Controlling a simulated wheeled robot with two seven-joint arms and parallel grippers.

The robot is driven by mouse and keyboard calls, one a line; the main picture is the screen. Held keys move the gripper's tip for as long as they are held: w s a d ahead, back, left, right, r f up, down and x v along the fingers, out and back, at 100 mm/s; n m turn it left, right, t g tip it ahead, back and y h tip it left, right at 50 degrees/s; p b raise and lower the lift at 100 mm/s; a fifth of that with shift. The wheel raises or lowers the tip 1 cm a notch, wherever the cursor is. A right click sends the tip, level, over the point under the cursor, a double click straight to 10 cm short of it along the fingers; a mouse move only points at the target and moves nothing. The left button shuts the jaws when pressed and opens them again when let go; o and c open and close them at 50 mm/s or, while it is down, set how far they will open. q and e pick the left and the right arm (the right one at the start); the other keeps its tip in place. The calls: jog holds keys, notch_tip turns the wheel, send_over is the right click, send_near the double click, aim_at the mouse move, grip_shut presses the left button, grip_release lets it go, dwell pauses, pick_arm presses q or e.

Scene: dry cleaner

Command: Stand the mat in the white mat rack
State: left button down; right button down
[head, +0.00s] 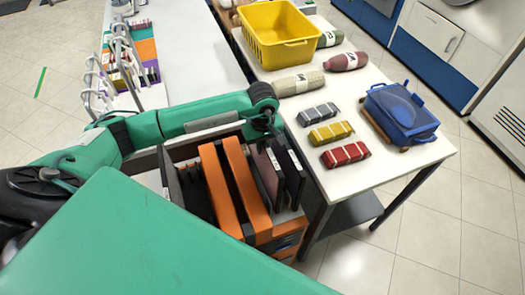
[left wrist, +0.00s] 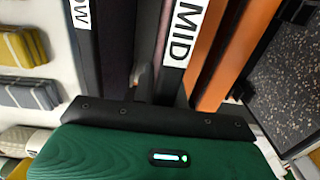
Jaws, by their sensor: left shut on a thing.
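My left gripper (head: 268,128) reaches down onto the upright panels in the open bin. In the left wrist view it is shut on a dark, thin panel labelled MID (left wrist: 181,35), seemingly the mat. Its fingers are mostly hidden, so the exact grip is unclear. The held panel (head: 268,172) stands upright between an orange panel (head: 246,175) and another dark panel (head: 293,172), whose label ends in OW (left wrist: 82,14). White wire racks (head: 97,84) stand on the left counter; I cannot tell surely which is the mat rack. My right gripper is not in view.
A white table (head: 410,155) right of the bin holds a yellow basket (head: 272,42), a blue case (head: 400,110), and several bundles, including a red one (head: 346,154). The white counter (head: 195,50) beyond my left arm is largely bare. Tiled floor is free at right.

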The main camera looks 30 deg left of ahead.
aim_at(262, 160)
pick_arm(q)
notch_tip(262, 160, down, 4)
jog(key=shift+r+p, duration=0.2)
jog(key=shift+p, duration=0.25)
jog(key=shift+f, duration=0.15)
jog(key=c, duration=1.4)
grip_release()
